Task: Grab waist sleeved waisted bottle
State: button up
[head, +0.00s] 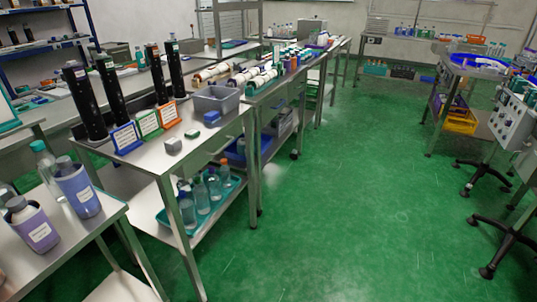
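On the steel table at the near left stand two bottles with coloured sleeves. One has a blue sleeve (78,190) with a white label and a grey cap. The other has a purple sleeve (33,226) with a white label and a dark cap, nearer the front. Both stand upright, apart from each other. I cannot tell from this view which one has a waisted shape. A clear bottle with a teal cap (43,158) stands behind the blue-sleeved one, partly hidden by it. My gripper is not in view.
The near-left table (100,229) has a bare right edge. Beyond it a steel bench (177,158) bears dark cylinders, coloured sign cards and a grey bin (216,99); bottles stand on its lower shelf. Green floor (350,200) is clear in the middle. Wheeled stands (487,270) stand at right.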

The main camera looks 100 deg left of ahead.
aim_at(72, 178)
jog(key=u, duration=4.8)
